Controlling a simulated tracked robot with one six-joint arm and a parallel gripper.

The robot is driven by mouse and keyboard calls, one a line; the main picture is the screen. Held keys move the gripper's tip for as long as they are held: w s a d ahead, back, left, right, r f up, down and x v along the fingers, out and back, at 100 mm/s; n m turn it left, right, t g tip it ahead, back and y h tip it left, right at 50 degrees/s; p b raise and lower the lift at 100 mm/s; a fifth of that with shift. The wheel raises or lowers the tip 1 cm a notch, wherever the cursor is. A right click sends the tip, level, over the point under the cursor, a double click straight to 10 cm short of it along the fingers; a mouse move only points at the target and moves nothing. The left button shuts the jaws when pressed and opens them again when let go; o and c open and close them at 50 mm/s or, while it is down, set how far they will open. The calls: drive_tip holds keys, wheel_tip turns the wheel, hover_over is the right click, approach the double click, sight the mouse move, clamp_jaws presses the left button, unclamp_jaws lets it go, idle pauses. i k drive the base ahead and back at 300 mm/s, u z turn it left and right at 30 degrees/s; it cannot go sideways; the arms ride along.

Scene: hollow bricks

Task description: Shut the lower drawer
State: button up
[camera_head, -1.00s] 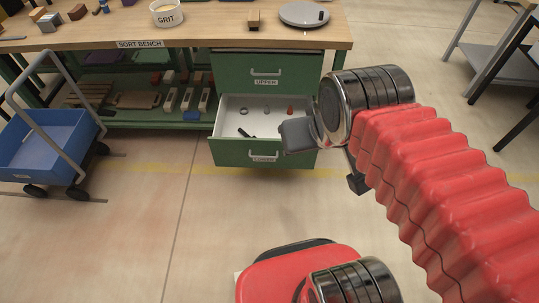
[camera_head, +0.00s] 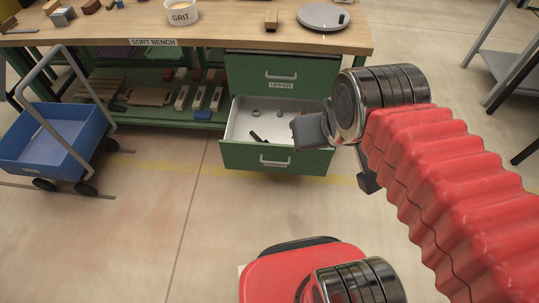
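The lower drawer (camera_head: 245,156) of the green bench stands pulled out, its white inside showing. Its front has a pale bar handle (camera_head: 275,162). Inside lie a small ring (camera_head: 255,113), a dark tool-like piece (camera_head: 257,137) and another small item (camera_head: 281,113). The upper drawer (camera_head: 250,72) above it is shut. The grey end of my arm, with my gripper (camera_head: 310,131), appears over the drawer's right part and hides it. Its fingers cannot be made out, and I cannot tell whether it touches the drawer.
A blue cart (camera_head: 60,150) with a grey handle stands left of the bench. The bench top (camera_head: 220,32) holds a GRIT tub (camera_head: 181,12), a round grey plate (camera_head: 323,17) and small blocks. A grey table stands at upper right. The floor before the drawer is clear.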

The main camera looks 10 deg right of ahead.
sight(240, 150)
drive_tip(key=i, duration=0.8)
drive_tip(key=z, duration=0.05)
drive_tip(key=k, duration=1.35)
drive_tip(key=u, duration=0.25)
drive_tip(key=i, duration=0.5)
drive_tip(key=u, duration=0.65)
drive_tip(key=i, duration=1.25)
drive_tip(key=z, duration=0.25)
